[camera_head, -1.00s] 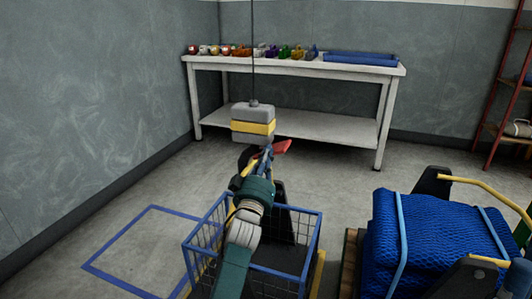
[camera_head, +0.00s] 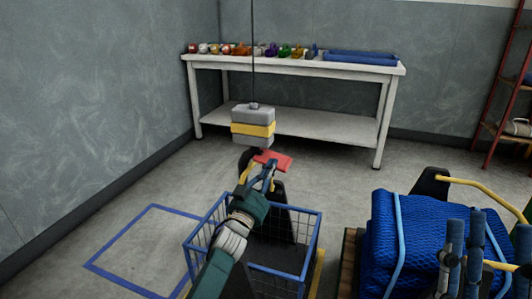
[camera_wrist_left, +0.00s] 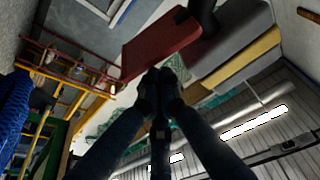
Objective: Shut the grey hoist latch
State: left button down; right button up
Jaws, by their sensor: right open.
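A grey hoist block with a yellow band (camera_head: 253,122) hangs from a thin cable. A dark hook (camera_head: 246,160) is below it. A flat red latch plate (camera_head: 274,160) sticks out at the hook; I see no grey latch. My left gripper (camera_head: 268,173) is just below and in front of the plate. In the left wrist view its fingers (camera_wrist_left: 163,80) are together, close to the plate (camera_wrist_left: 160,45), with nothing visible between them. Contact cannot be told. My right gripper (camera_head: 463,226) is open, in front of the blue net bundle at lower right.
A blue wire basket (camera_head: 312,245) stands below the hoist. A blue net bundle (camera_head: 425,225) sits on the right. A white bench (camera_head: 300,66) with several coloured items is behind. A blue floor outline (camera_head: 125,240) at left is empty.

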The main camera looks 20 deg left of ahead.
pick_arm(q)
jog(key=shift+a+f+m+g+h+p, duration=0.4)
jog(key=shift+f+m+g+h+p, duration=0.35)
jog(key=shift+m, duration=1.55)
jog(key=shift+a+f+m+g+h+p, duration=0.45)
jog(key=shift+f+m, duration=0.55)
jog(key=shift+m, duration=1.3)
jog(key=shift+a+f+m+g+h+p, duration=0.35)
jog(key=shift+f+m+g+h+p, duration=0.35)
jog(key=shift+m, duration=1.6)
pick_arm(e)
jog(key=w+a+f+g+h, duration=0.1)
jog(key=w+f+g+h, duration=0.2)
jog(key=w+f+g, duration=0.6)
jog(key=shift+w+f+g+h, duration=0.35)
jog(key=shift+w+f, duration=0.95)
jog(key=shift+f, duration=1.9)
pick_arm(q)
jog(key=shift+f, duration=0.15)
pick_arm(e)
jog(key=shift+a, duration=0.1)
pick_arm(q)
jog(key=v, duration=1.2)
jog(key=shift+f, duration=0.15)
